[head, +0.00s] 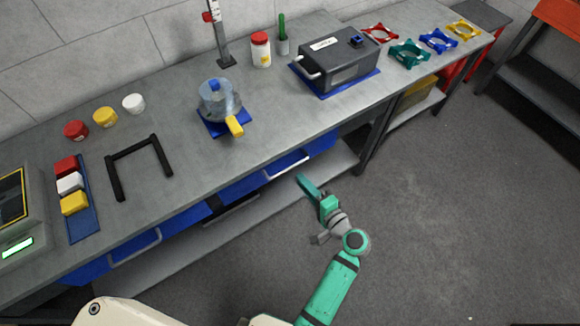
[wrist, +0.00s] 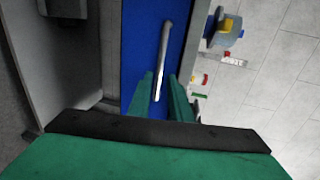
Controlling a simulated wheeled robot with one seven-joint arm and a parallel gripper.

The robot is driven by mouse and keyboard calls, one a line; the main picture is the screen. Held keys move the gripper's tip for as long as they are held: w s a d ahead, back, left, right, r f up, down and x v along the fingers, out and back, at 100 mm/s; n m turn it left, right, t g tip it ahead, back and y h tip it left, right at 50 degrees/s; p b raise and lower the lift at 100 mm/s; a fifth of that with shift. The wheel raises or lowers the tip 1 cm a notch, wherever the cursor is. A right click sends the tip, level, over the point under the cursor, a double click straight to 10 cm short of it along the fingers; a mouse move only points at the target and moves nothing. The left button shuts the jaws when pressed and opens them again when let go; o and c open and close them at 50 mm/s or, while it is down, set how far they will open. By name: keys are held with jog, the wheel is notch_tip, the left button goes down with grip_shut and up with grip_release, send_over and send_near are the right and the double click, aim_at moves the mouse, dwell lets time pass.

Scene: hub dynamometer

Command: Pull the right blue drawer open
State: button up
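The right blue drawer (head: 321,143) is under the bench top, with a light bar handle (head: 288,166) on its front. It looks shut. In the wrist view the blue drawer front (wrist: 138,40) fills the middle, with the silver handle (wrist: 162,60) running along it. My green gripper (head: 304,183) is just in front of the handle in the head view. In the wrist view my gripper (wrist: 161,80) is open, with one finger on each side of the handle's near end. I cannot tell whether the fingers touch it.
Another blue drawer (head: 135,247) with a handle is farther left under the bench. A lower shelf (head: 180,262) runs below the drawers. A kettle-like clear vessel (head: 218,100) stands on the bench above. The floor (head: 450,210) at right is clear.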

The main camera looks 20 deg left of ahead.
aim_at(290, 167)
jog(key=x, duration=0.8)
jog(key=shift+w+a, duration=0.2)
jog(key=shift+a, duration=0.05)
grip_shut()
